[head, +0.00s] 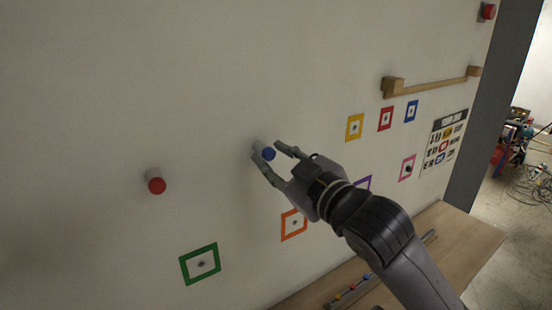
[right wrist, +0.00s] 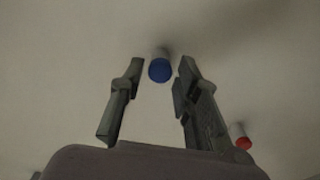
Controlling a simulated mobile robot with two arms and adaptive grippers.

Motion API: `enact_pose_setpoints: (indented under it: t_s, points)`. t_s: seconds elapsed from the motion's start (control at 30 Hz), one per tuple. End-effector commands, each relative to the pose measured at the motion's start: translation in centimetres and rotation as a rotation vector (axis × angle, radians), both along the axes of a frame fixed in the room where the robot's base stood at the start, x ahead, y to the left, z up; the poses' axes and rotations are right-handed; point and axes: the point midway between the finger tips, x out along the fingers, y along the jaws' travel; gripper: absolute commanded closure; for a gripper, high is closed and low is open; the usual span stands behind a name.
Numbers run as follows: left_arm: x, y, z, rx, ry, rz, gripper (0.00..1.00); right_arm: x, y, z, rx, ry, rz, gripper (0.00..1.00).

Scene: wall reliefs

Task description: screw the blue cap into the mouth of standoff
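The blue cap (head: 268,154) sits at the front end of a pale standoff (head: 259,146) that sticks out of the wall. My right gripper (head: 267,151) is open, with one finger on each side of the cap. In the right wrist view the blue cap (right wrist: 160,71) lies between the fingertips of my right gripper (right wrist: 159,64), with a gap on both sides. The pale standoff (right wrist: 160,53) shows behind the cap. How deep the cap sits in the mouth cannot be told. My left gripper is not in view.
A red cap (head: 156,186) on another standoff is at the left. Coloured square frames, such as the green one (head: 200,264), are on the wall. A wooden rail (head: 430,86) is at upper right. A wooden shelf (head: 455,235) runs below. The wall around the blue cap is clear.

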Motion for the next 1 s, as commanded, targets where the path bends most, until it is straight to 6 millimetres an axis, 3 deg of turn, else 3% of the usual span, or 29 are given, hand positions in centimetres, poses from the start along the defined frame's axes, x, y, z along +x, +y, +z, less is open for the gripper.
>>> enact_pose_setpoints:
  t_s: [1.0]
  points:
    - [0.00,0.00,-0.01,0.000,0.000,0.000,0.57,0.02,-0.04,0.03,-1.059,-0.771,-0.001,0.70]
